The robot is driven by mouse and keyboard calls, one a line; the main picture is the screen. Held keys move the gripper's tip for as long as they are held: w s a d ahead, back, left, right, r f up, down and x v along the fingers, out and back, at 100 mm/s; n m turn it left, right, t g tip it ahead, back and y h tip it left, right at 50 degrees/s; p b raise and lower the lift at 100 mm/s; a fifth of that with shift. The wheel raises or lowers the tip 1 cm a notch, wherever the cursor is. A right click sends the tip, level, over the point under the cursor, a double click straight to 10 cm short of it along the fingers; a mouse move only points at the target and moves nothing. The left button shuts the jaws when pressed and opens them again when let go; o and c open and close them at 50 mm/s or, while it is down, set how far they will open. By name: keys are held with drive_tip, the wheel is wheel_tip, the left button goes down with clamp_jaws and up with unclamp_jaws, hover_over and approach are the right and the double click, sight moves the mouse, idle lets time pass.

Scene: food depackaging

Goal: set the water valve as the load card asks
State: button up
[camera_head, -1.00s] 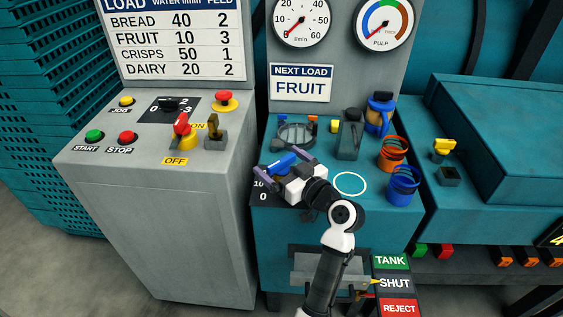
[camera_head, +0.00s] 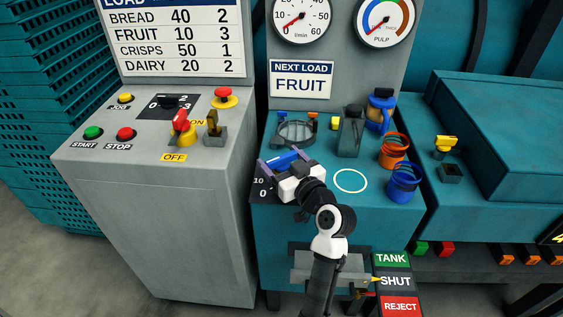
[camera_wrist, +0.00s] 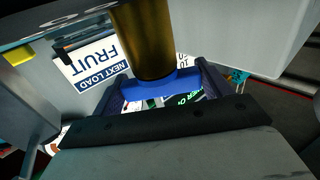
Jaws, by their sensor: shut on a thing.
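The load card (camera_head: 172,42) at upper left lists FRUIT with water 10 and feed 3. The NEXT LOAD sign (camera_head: 300,81) reads FRUIT; it also shows upside down in the wrist view (camera_wrist: 97,70). The blue water valve handle (camera_head: 282,160) is on the teal cabinet, over a scale where 10 and 0 show. My gripper (camera_head: 281,163) is shut on this handle. In the wrist view the blue part (camera_wrist: 160,90) lies between my fingers, below a brass stem (camera_wrist: 146,40). The l/min gauge (camera_head: 302,16) has its needle low, near 0. My gripper hides part of the scale.
The grey console (camera_head: 160,220) at left carries buttons and a red-yellow switch (camera_head: 181,121).

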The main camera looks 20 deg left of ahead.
drive_tip(key=m+t+h+p, duration=0.1)
drive_tip(key=m+t+h, duration=0.3)
drive_tip(key=h, duration=0.1)
drive_tip(key=shift+s+r, duration=0.1)
drive_tip(key=shift+m+t+h, duration=1)
drive_tip(key=shift+m+h, duration=0.2)
drive_tip(key=shift+h, duration=0.3)
drive_tip(key=shift+m+h, duration=0.4)
drive_tip(key=shift+h, duration=0.2)
drive_tip(key=o, duration=1)
